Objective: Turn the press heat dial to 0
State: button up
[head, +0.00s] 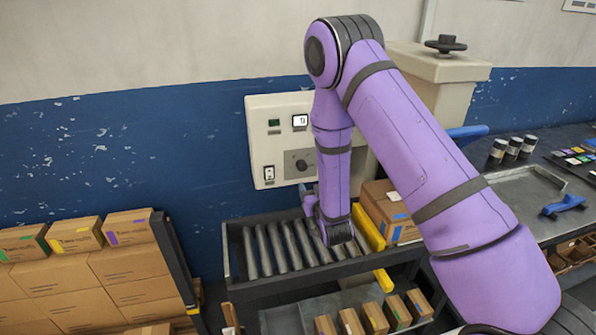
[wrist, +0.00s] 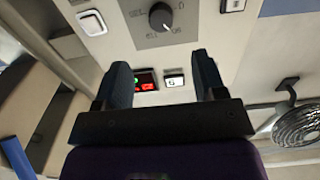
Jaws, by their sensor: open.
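The dial is a round dark knob on a grey plate. In the head view the dial (head: 301,163) shows on the cream control panel (head: 262,108), just left of my arm. My gripper (wrist: 163,78) is open and empty, facing the panel. The dial is outside its fingers, above them in the wrist view. In the head view my fingers cannot be made out.
Between my fingers in the wrist view show a red and green indicator (wrist: 146,80) and a small display (wrist: 174,78). A rocker switch (head: 269,173) is at the panel's lower left. Below are a roller conveyor (head: 265,248) and a cardboard box (head: 388,212).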

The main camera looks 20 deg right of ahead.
aim_at(303, 168)
jog(key=w, duration=1)
jog(key=shift+w, duration=0.4)
jog(key=c, duration=0.9)
